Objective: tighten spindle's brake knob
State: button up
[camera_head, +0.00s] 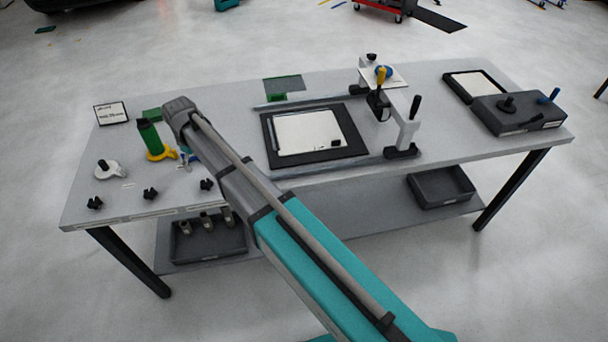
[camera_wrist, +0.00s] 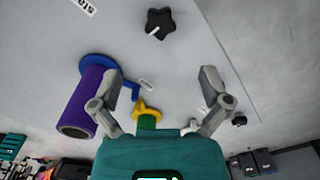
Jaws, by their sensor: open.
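My gripper (camera_wrist: 161,78) is open and empty in the wrist view, its two fingers wide apart above the grey bench top. A black star-shaped knob (camera_wrist: 160,23) with a white mark lies beyond the fingertips, near the top middle. A purple roll (camera_wrist: 85,101) sits on a blue spindle base (camera_wrist: 97,62) beside the left finger. A green roll (camera_wrist: 147,122) with a yellow base (camera_wrist: 146,108) shows between the fingers; it also stands in the head view (camera_head: 149,136). There, a white spindle base (camera_head: 109,171) carries a dark knob. My arm hides the gripper's fingers in the head view.
Three black star knobs, including the middle one (camera_head: 150,193), line the bench's front left edge. A framed white panel (camera_head: 307,132) lies mid-bench. An upright clamp post (camera_head: 406,132) and a dark box (camera_head: 518,113) stand to the right. Bins sit on the lower shelf (camera_head: 390,209).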

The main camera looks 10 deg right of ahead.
jog(key=s+d+f+m+b, duration=0.1)
jog(key=s+d+m+b, duration=0.1)
jog(key=d, duration=0.8)
jog(key=s+d+f+m+b, duration=0.2)
jog(key=d+m, duration=0.1)
jog(key=d, duration=0.8)
jog(key=s+d+f+m+b, duration=0.2)
jog(key=s+d+m, duration=0.1)
jog(key=d, duration=0.8)
jog(key=shift+f, duration=0.15)
jog(key=s+d+m, duration=0.3)
jog(key=s+d, duration=0.4)
jog(key=d, duration=0.2)
jog(key=shift+d+m, duration=0.3)
jog(key=shift+d, duration=0.1)
